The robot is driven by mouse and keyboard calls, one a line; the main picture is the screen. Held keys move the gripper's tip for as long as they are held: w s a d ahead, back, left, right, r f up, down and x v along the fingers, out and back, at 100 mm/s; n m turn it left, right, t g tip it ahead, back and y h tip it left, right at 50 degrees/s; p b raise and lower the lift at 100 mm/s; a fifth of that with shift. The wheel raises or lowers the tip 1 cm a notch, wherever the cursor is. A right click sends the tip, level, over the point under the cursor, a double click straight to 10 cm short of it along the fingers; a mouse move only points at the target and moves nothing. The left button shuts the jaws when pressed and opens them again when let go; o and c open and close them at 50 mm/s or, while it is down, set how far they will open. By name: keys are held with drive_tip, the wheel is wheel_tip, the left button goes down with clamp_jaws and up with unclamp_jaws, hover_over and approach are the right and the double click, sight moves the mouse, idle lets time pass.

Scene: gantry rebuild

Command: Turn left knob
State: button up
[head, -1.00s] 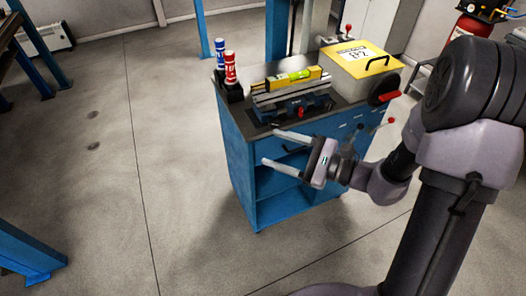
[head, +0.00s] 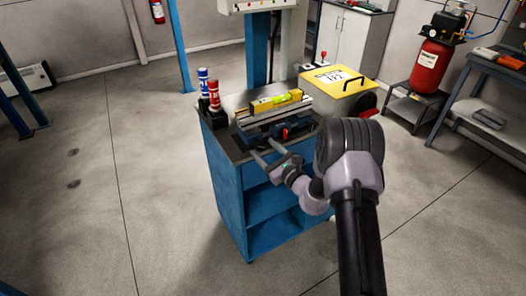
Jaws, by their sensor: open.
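No knob marked as the left one can be made out for certain. A white control box (head: 256,5) with small, unclear controls is cut off by the top edge. A red knob or handle (head: 285,133) shows on the front of the blue vise (head: 262,131). A red-tipped lever (head: 323,56) stands behind the yellow-lidded box. My gripper (head: 261,148) is open and empty, its two fingers apart, pointing up-left in front of the cart top, below the vise. I cannot tell whether it touches the cart.
A red compressor (head: 432,65) and workbench (head: 492,105) are right. Floor is open left.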

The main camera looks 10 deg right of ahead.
drive_tip(key=shift+w+a, duration=0.25)
drive_tip(key=shift+w, duration=0.35)
clamp_jaws()
drive_tip(key=shift+r+m+p, duration=0.1)
drive_tip(key=shift+m+p, duration=0.3)
drive_tip(key=shift+m, duration=0.6)
drive_tip(key=m, duration=0.2)
drive_tip(key=shift+m+p, duration=0.3)
drive_tip(key=shift+m, duration=0.1)
unclamp_jaws()
